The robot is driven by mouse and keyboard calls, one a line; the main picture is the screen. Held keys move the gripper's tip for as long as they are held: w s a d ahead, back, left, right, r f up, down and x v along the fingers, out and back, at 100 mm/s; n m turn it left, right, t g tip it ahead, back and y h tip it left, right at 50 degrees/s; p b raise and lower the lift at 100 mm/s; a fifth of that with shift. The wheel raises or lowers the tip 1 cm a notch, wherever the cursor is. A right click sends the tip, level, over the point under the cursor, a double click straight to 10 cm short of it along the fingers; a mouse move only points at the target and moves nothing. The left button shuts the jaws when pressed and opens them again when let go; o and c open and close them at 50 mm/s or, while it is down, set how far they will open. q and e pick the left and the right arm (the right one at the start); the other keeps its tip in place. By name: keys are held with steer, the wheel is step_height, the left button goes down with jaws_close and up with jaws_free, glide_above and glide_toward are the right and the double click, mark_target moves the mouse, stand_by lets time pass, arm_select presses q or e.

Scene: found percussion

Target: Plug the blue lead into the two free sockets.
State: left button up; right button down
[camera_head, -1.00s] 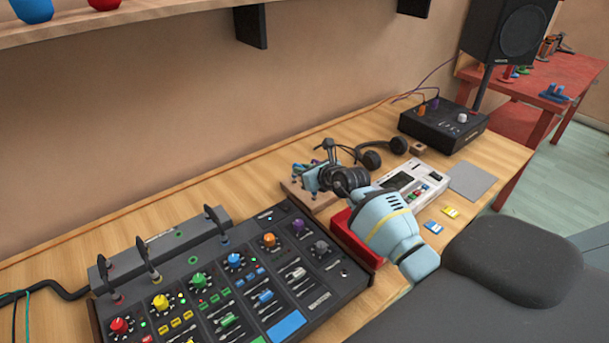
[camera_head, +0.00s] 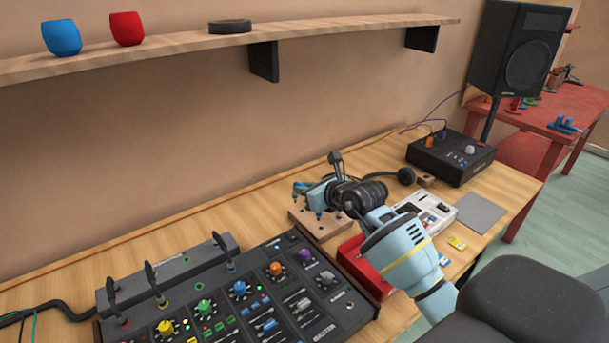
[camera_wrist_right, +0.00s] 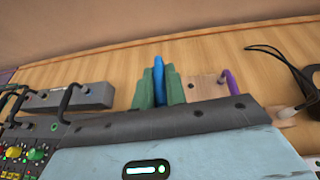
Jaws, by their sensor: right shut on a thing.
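My right gripper (camera_head: 309,191) is above the wooden block (camera_head: 327,231) behind the red box. In the right wrist view, its green fingers (camera_wrist_right: 160,88) are shut on the blue lead (camera_wrist_right: 159,74), whose top shows between them. The lead's lower part is hidden. A green-ringed socket (camera_head: 186,259) is on the dark strip behind the mixer, and another green ring (camera_head: 197,287) is on the mixer's panel; both look empty. Other dark leads (camera_head: 154,283) arch from strip to panel at the left. My left gripper is not in view.
A purple lead (camera_wrist_right: 229,84) stands in the block, right of the fingers. A shelf (camera_head: 190,46) overhangs the back.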

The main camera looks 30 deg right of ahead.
steer(key=s+a+r+n+y, duration=0.1)
steer(key=s+a+n+y, duration=0.1)
steer(key=s+a, duration=0.5)
steer(key=s+a+r+n+g+y, duration=0.1)
steer(key=s+a+r+y, duration=0.1)
steer(key=s+a, duration=0.5)
steer(key=s, duration=0.6)
steer(key=shift+a+n+y, duration=0.25)
steer(key=shift+n+y, duration=0.05)
steer(key=shift+n, duration=0.1)
steer(key=shift+a, duration=0.1)
